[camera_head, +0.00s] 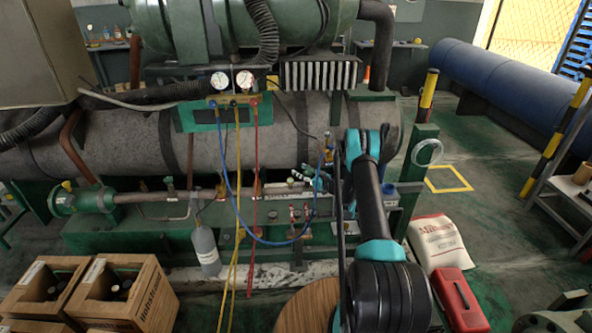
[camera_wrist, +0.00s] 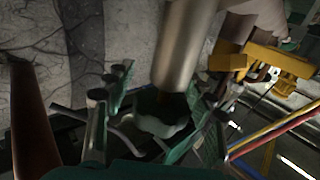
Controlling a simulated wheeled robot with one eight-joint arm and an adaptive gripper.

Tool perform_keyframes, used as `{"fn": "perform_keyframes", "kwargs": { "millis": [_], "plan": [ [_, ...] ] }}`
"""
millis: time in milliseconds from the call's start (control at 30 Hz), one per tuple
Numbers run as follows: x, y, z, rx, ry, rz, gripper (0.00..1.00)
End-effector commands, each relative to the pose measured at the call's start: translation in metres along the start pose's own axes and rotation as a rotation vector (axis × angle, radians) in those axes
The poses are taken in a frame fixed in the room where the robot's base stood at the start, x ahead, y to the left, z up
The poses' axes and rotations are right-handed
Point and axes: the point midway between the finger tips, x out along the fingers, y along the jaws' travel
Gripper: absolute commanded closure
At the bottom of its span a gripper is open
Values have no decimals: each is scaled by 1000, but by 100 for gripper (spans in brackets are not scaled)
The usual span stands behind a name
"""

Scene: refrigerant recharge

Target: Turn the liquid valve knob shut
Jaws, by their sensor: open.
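A dark green, pale-edged round knob (camera_wrist: 162,113), which looks like the liquid valve knob, shows at the end of a thick metal stem or pipe (camera_wrist: 188,45) in the wrist view. My gripper (camera_wrist: 158,130) is open, with one finger left of the knob and the other to its right. I cannot tell whether either finger touches it. In the head view my gripper (camera_head: 312,179) is at the pipework below the large grey tank (camera_head: 270,130). The knob is too small and covered to make out there.
A yellow valve fitting (camera_wrist: 275,67) is close on the right in the wrist view. Blue (camera_head: 233,190), yellow (camera_head: 238,160) and red (camera_head: 256,150) hoses hang from the gauges (camera_head: 232,80), left of my arm. A grey cylinder (camera_head: 206,248) hangs lower left.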

Motion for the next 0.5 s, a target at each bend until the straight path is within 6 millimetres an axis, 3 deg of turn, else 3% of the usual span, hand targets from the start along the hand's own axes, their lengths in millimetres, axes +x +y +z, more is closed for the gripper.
{"fn": "perform_keyframes", "kwargs": {
  "millis": [200, 500],
  "plan": [
    [0, 0, 0, 0, 0, 0, 45],
    [0, 0, 0, 0, 0, 0, 81]
  ]
}}
